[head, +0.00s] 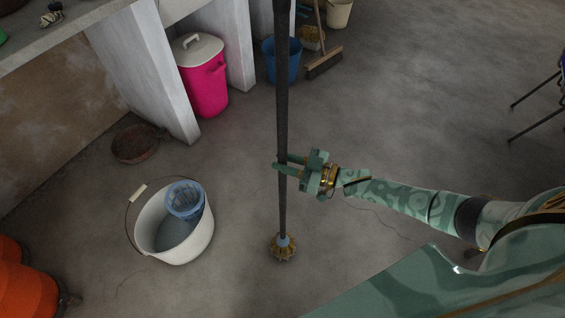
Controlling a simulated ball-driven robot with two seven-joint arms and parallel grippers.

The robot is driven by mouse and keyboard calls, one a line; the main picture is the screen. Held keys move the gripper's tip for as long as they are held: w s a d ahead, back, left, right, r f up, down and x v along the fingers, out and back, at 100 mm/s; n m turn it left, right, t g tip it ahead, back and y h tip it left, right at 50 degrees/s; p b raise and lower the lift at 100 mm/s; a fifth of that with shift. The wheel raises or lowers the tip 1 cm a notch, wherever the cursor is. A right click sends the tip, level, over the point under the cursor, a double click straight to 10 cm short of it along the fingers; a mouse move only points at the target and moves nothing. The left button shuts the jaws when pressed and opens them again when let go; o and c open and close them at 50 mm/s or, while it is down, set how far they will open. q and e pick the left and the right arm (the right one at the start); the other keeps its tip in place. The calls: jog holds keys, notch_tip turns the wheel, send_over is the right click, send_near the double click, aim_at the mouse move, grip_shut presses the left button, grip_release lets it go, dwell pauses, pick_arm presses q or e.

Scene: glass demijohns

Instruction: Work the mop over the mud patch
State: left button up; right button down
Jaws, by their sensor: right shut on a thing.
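The mop has a long dark handle (283,90) that stands nearly upright and runs out of the top of the head view. My right gripper (284,166) reaches in from the right and is shut on the handle's lower part. I cannot make out a distinct mud patch on the grey floor; the mop head hides the floor under it. My left gripper is out of view.
A white bucket (195,246) with a blue wringer basket (185,200) stands left of the mop. A pink bin (206,90), blue bucket (281,72) and broom (324,64) are behind. Orange objects (22,290) sit at lower left. The floor right of the mop is mostly clear.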

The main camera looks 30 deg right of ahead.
pick_arm(q)
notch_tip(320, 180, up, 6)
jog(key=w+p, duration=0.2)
jog(key=p, duration=0.4)
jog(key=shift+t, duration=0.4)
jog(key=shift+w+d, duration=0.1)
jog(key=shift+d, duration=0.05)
dwell(0.5)
